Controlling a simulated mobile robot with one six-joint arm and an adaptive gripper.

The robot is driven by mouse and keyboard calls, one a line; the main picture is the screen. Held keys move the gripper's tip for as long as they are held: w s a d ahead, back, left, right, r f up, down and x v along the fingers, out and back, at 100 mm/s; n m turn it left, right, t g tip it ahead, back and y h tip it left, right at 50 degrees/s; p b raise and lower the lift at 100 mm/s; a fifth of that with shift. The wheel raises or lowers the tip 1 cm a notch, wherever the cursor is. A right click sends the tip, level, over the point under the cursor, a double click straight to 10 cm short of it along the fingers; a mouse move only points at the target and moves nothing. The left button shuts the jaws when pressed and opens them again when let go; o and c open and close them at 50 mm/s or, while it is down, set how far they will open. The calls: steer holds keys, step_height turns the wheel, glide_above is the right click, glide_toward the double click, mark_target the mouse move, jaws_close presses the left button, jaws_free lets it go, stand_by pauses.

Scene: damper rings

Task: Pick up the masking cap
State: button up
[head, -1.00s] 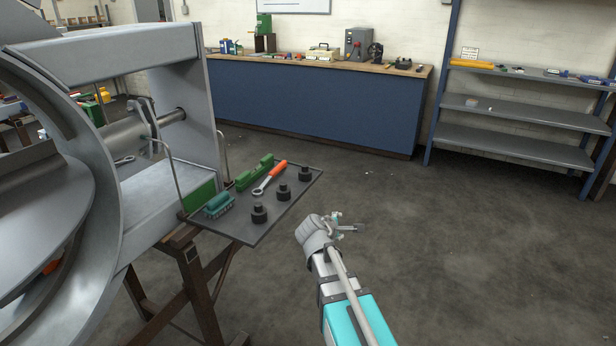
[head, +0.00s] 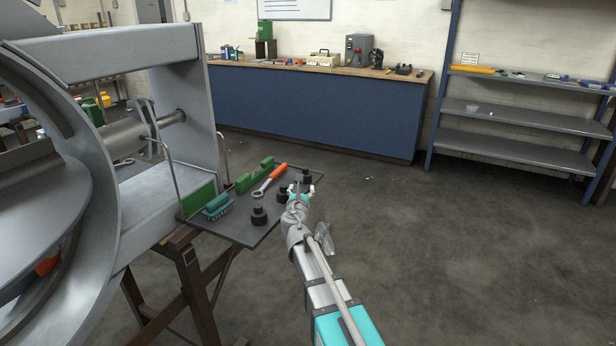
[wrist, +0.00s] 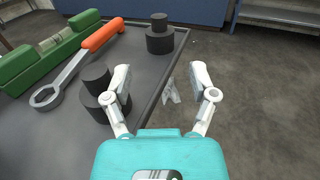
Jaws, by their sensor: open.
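Several black stepped caps, each a narrow knob on a wider base, stand upright on the dark tray; I take these as the masking caps. The near cap (head: 259,215) is clear of my gripper. The middle cap (head: 282,194) is partly hidden by my arm, and the far cap (head: 307,177) is near the tray's far right corner. In the wrist view one cap (wrist: 97,92) is beside my left finger, and another cap (wrist: 159,34) stands farther ahead. My gripper (wrist: 162,82) is open and empty at the tray's right edge, with its right finger beyond the edge.
The tray (head: 240,231) also holds an orange-handled wrench (head: 270,180), a green block (head: 254,174) and a teal brush (head: 218,206). Thin metal rods rise at the tray's left side, next to a large grey metal housing (head: 120,60). Open floor lies to the right.

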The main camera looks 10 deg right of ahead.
mark_target(305, 170)
steer(key=shift+w, duration=0.1)
steer(key=shift+x, duration=4.25)
steer(key=shift+x, duration=2.6)
steer(key=shift+a, duration=0.1)
steer(key=c, duration=0.9)
